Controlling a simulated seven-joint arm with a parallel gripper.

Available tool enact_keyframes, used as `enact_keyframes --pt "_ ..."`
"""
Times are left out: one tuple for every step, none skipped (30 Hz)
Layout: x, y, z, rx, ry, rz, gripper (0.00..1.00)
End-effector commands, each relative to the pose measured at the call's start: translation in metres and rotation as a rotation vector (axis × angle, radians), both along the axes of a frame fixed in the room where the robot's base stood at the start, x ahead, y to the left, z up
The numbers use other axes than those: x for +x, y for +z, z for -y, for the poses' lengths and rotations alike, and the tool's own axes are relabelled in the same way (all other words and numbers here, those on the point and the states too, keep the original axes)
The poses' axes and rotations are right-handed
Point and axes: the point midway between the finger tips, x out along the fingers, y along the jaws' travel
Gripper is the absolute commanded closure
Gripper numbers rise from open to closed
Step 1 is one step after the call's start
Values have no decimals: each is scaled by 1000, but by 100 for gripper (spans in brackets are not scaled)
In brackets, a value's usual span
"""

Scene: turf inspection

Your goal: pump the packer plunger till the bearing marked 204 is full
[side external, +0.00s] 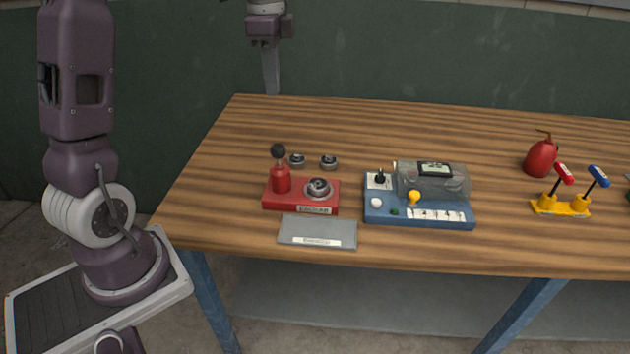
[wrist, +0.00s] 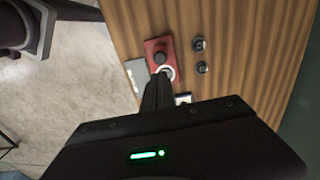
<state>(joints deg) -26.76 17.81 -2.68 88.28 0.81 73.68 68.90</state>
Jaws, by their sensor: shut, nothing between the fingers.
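The red bearing packer (side external: 290,203) stands at the left of the table. Its plunger has a black ball knob (side external: 278,150) and stands upright on a red body. A bearing (side external: 318,187) sits on the packer's base, right of the plunger. Two loose bearings (side external: 297,160) (side external: 328,162) lie behind it on the wood. I cannot read a 204 mark on any of them. My gripper (side external: 271,90) hangs high above the table's back edge, shut and empty. In the wrist view my gripper (wrist: 163,74) overlaps the packer's bearing (wrist: 169,72), and the knob (wrist: 160,57) shows beyond.
A grey labelled plate (side external: 317,228) lies in front of the packer. A blue device (side external: 420,218) with a clear cylinder stands to its right. A red oil can (side external: 541,158) and a yellow stand (side external: 560,207) with red- and blue-handled tools are farther right. The back left wood is clear.

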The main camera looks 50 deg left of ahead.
Motion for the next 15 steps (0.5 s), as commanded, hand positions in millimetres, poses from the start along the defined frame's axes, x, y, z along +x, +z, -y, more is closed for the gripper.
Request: enact_keyframes --pt "1 7 0 1 -1 1 100" --pt "2 12 0 1 -1 1 100" --pt "2 18 1 1 -1 -1 100" --pt "2 19 1 -1 -1 -4 100" --pt "1 19 1 -1 -1 -4 100" --pt "1 19 1 -1 -1 -6 100" --pt "1 18 1 -1 -1 -6 100" --pt "1 18 1 -1 -1 -6 100" --pt "1 18 1 -1 -1 -6 100" --pt "1 18 1 -1 -1 -6 100" --pt "1 17 1 -1 -1 -6 100" --pt "1 14 1 -1 -1 -6 100" --pt "1 11 1 -1 -1 -6 100" --pt "1 7 1 -2 -1 -8 100" --pt "1 1 1 -2 -1 -8 100"
